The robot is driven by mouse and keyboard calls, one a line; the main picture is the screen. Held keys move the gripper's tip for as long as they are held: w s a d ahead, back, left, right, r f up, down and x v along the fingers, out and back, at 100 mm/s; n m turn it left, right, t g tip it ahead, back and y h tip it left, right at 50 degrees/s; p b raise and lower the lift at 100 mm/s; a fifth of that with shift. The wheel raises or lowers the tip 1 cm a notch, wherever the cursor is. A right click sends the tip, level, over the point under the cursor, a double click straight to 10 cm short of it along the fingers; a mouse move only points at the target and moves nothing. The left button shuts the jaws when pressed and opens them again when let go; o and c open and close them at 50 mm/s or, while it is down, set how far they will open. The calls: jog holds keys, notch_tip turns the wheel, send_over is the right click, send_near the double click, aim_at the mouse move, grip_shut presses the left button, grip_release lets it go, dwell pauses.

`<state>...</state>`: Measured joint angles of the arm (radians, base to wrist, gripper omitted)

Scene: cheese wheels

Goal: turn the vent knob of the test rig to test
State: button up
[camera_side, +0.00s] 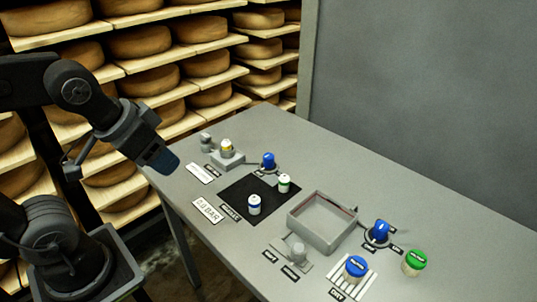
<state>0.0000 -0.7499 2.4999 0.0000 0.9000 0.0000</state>
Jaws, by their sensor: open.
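The rig fittings stand on a grey table (330,160). One blue knob (268,160) sits behind the black mat, with a small label beside it. A second blue knob (379,231) with a white mark stands at the right, with small labels around its base. The labels are too small for me to tell which is the vent knob or which mark is test. My gripper (168,164) is open and empty, pointing down at the table's left edge. It is apart from both knobs.
Two jars, one blue-lidded (254,204), one green-lidded (284,183), stand on the black mat (238,190). A grey open tray (297,222), a grey lever block (297,250), a large blue-lidded jar (355,267) and a green-lidded jar (414,262) stand nearer.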

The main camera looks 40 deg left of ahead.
jog(key=shift+o, duration=0.4)
jog(key=m+g, duration=0.6)
jog(key=m, duration=0.5)
send_over(269, 155)
notch_tip(269, 155, down, 10)
notch_tip(269, 155, down, 13)
jog(key=shift+f, duration=0.1)
jog(key=shift+c, duration=0.2)
